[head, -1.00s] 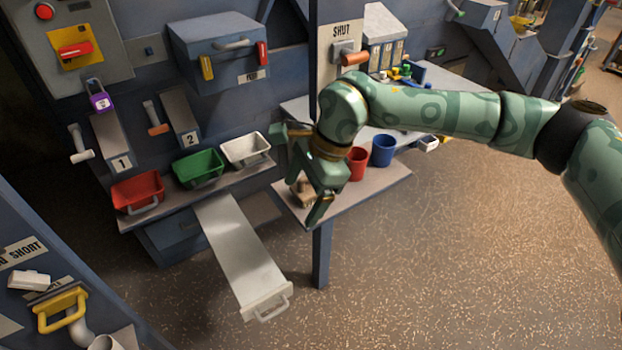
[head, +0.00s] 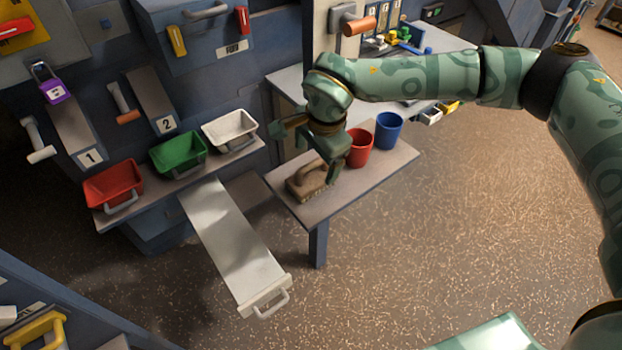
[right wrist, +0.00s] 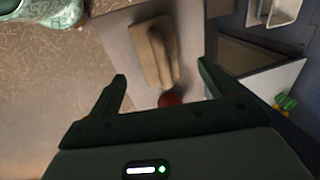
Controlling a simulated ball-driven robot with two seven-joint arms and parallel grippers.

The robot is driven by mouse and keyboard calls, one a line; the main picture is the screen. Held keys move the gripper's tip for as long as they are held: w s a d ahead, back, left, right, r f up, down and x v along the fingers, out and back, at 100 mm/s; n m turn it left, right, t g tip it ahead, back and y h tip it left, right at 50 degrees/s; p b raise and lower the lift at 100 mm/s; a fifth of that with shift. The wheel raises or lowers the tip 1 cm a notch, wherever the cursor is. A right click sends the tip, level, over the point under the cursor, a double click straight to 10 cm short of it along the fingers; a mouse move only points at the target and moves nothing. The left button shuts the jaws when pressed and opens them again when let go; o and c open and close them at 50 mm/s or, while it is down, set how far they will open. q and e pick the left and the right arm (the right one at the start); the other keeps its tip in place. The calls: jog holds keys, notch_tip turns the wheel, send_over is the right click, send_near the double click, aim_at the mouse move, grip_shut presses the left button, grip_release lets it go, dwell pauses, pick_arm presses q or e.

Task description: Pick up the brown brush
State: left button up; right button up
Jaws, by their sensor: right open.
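The brown brush (head: 308,183) lies on the small grey table at the middle of the head view. It has a brown handle on top and a lighter base. In the right wrist view the brush (right wrist: 151,55) lies ahead of the fingertips, between their lines. My right gripper (head: 318,150) is above the table, just behind and over the brush, apart from it. Its jaws (right wrist: 160,72) are open and empty, and a finger hides part of the brush in the head view. My left gripper is not in view.
A red cup (head: 359,149) and a blue cup (head: 388,131) stand on the table (head: 330,207) right of the brush. Red (head: 113,186), green (head: 178,152) and white (head: 229,130) bins stand on a shelf to the left. A metal chute (head: 236,240) slopes down in front.

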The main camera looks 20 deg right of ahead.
aim_at(314, 167)
jog(key=shift+f, duration=0.6)
jog(key=f, duration=0.1)
jog(key=f+b, duration=0.1)
jog(key=f, duration=0.1)
jog(key=w+f, duration=0.1)
jog(key=f, duration=0.1)
jog(key=shift+a+b, duration=0.2)
jog(key=shift+b, duration=0.1)
jog(key=shift+s+r, duration=0.1)
jog(key=shift+c, duration=0.6)
jog(key=c, duration=1.1)
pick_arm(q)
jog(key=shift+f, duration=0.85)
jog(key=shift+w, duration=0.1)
pick_arm(e)
jog(key=shift+r, duration=0.15)
